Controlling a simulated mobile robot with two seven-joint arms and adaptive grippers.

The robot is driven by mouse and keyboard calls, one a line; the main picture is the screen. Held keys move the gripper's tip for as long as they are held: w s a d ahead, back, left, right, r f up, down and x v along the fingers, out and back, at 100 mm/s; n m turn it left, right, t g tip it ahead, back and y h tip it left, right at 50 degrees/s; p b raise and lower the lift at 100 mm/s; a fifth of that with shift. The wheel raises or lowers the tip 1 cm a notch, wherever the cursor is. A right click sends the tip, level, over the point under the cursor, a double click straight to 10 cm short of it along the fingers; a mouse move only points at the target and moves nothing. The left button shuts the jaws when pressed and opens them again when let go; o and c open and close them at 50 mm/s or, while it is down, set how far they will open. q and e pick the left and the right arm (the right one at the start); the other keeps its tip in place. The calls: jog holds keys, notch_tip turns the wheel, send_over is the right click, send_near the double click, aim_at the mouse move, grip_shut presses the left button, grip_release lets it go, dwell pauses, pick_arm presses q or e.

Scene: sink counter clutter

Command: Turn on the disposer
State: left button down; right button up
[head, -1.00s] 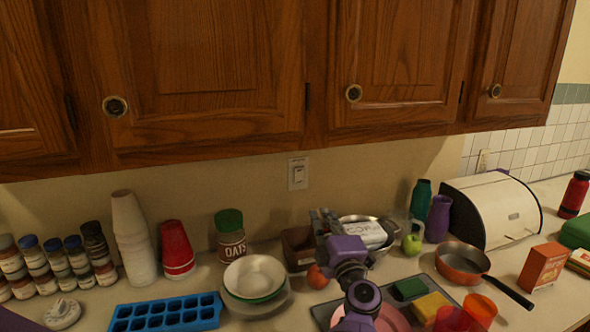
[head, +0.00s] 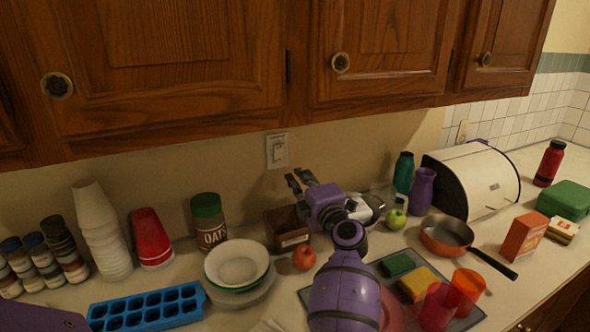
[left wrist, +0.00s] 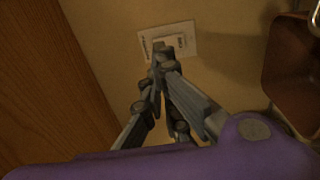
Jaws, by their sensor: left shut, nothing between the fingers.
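A light wall switch (head: 277,150) sits on its plate on the cream wall under the cabinets, and no label on it can be read. The same switch shows in the left wrist view (left wrist: 172,42), just beyond the fingertips. My left gripper (head: 297,179) is raised in front of the wall, below and slightly right of the switch in the head view. In the left wrist view its fingers (left wrist: 160,58) are closed together and empty, with the tips overlapping the plate's lower edge. I cannot tell whether they touch it. My right gripper is not in view.
Below the switch stand an oats jar (head: 209,220), a brown bin (head: 287,232), a tomato (head: 304,259) and stacked bowls (head: 238,263). A green apple (head: 396,219) and purple bottle (head: 422,190) stand right of my arm. Wooden cabinets (head: 180,70) overhang the wall.

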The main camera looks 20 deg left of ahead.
aim_at(279, 149)
pick_arm(q)
jog(key=b+x, duration=0.1)
jog(key=x, duration=0.6)
jog(key=b+x, duration=0.1)
jog(key=x, duration=0.3)
jog(key=shift+w+a+f+b, duration=0.1)
jog(key=shift+a+f+b, duration=0.1)
jog(key=shift+f+b, duration=0.15)
jog(key=shift+w+a+r, duration=0.35)
jog(key=shift+w+a, duration=0.05)
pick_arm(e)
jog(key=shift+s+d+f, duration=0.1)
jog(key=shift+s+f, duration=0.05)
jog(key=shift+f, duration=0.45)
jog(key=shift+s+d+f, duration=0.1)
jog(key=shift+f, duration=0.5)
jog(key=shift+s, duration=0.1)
